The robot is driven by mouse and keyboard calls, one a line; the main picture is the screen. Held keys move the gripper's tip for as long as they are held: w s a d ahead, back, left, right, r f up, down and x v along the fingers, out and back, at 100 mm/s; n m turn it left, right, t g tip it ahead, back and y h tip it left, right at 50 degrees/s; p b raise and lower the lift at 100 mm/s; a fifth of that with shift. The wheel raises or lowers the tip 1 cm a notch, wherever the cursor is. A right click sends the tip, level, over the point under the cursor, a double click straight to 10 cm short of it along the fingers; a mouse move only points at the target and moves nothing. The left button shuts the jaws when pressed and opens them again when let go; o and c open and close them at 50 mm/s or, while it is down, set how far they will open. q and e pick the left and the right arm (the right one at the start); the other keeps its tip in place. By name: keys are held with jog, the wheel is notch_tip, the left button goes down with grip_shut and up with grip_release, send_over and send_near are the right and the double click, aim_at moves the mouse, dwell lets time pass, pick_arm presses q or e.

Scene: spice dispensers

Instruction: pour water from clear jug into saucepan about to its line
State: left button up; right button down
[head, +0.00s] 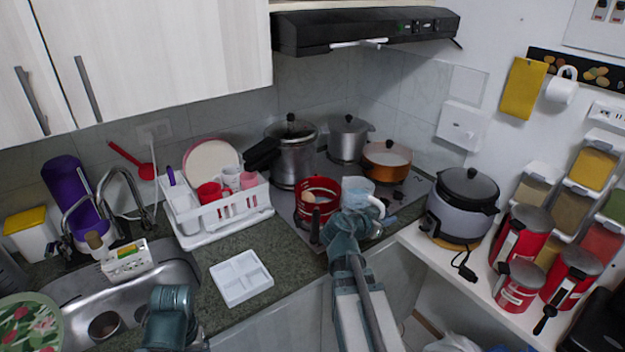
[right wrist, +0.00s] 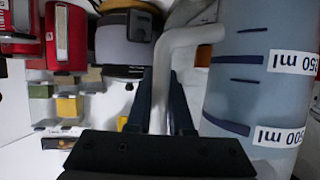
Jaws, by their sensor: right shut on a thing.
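The clear, bluish jug (head: 357,188) has a white handle. It is just right of the red saucepan (head: 325,184) in the head view. The saucepan is on the stove, with its dark handle toward the front. Its water level and line cannot be made out. My right gripper (head: 372,222) is shut on the jug's handle. In the right wrist view the dark fingers (right wrist: 160,100) close around the white handle (right wrist: 185,37), beside the jug wall (right wrist: 235,85) with its blue marks and ml labels. The jug's exact tilt is unclear. Only part of my left arm shows, at bottom left.
Behind the saucepan stand a steel pressure cooker (head: 292,160), a steel pot (head: 346,142) and an orange pan (head: 387,160). A rice cooker (head: 460,205) is to the right. A dish rack (head: 225,212) and white tray (head: 240,277) are to the left. The range hood (head: 365,30) hangs above.

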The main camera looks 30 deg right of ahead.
aim_at(373, 198)
jog(key=shift+w, duration=0.2)
jog(key=shift+r, duration=0.1)
jog(key=shift+w+a+r+n+g+h+p, duration=0.1)
jog(key=shift+w+r+n+g+h+p, duration=0.1)
jog(key=shift+r+n+p, duration=0.3)
jog(key=shift+w+r+n+g+h+p, duration=0.1)
jog(key=shift+w+r+n+g+p, duration=0.1)
jog(key=shift+r+p, duration=0.5)
jog(key=shift+w+a+r+n+g+p, duration=0.15)
jog(key=shift+w+r+n+g+p, duration=0.3)
jog(key=shift+r+n, duration=0.25)
jog(key=shift+w+a+r+n+g+h, duration=0.1)
jog(key=shift+w+r+n+g+h, duration=0.2)
jog(key=shift+w+n, duration=0.1)
jog(key=shift+w+r, duration=0.1)
jog(key=shift+a+r+p, duration=0.1)
jog(key=shift+p, duration=0.2)
